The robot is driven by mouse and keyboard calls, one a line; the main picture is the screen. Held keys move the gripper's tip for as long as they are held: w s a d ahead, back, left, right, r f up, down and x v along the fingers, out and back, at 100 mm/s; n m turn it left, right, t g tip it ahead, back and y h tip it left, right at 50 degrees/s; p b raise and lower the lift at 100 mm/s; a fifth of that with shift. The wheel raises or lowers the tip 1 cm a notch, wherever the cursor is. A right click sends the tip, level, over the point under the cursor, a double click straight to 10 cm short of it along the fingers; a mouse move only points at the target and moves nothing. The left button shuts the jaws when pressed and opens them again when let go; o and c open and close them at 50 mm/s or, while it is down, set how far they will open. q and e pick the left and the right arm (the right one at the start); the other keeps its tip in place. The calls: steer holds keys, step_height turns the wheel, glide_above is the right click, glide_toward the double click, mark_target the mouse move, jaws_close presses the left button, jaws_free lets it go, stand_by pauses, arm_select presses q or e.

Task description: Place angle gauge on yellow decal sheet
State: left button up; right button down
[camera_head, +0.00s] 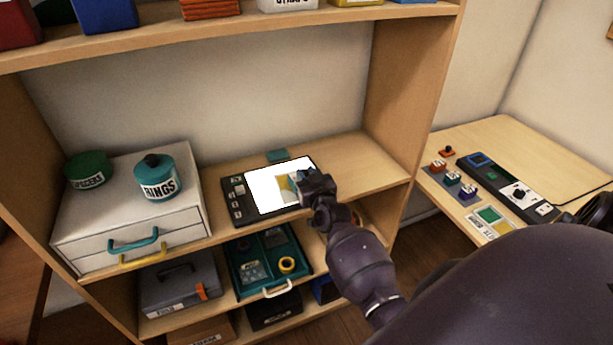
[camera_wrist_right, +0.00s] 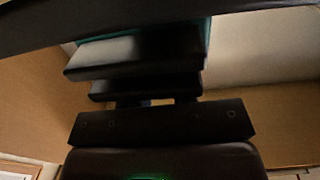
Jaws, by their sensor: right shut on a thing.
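The yellow decal sheet (camera_head: 284,188) lies on the bright white panel (camera_head: 262,192) of a black device on the middle shelf. My right gripper (camera_head: 305,180) is over the right part of this panel, beside and partly over the sheet. In the right wrist view, its dark fingers are shut on a teal thing (camera_wrist_right: 207,38), which appears to be the angle gauge. The fingers hide most of it, and whether it touches the sheet cannot be told. My left gripper is not in view.
A white drawer box (camera_head: 120,215) with a teal jar (camera_head: 157,178) and a green jar (camera_head: 87,170) stands at the left. A small teal block (camera_head: 277,155) lies behind the panel. The shelf's right end is clear. A side table (camera_head: 510,135) holds small parts.

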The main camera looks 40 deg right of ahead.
steer(key=shift+f, duration=0.15)
steer(key=c, duration=0.9)
jaws_free()
steer(key=shift+c, duration=0.2)
steer(key=shift+s+r, duration=0.1)
steer(key=shift+r, duration=0.1)
steer(key=v, duration=1.1)
steer(key=s+a+f+n+g+y, duration=0.2)
steer(key=s+a+f, duration=0.3)
steer(key=s, duration=0.4)
steer(key=s+a+f+n+g+y, duration=0.2)
steer(key=s+a+f, duration=0.3)
steer(key=s, duration=0.4)
steer(key=shift+a+f+g+p, duration=0.3)
steer(key=shift+f+g, duration=0.35)
steer(key=shift+g, duration=0.25)
steer(key=shift+s, duration=0.1)
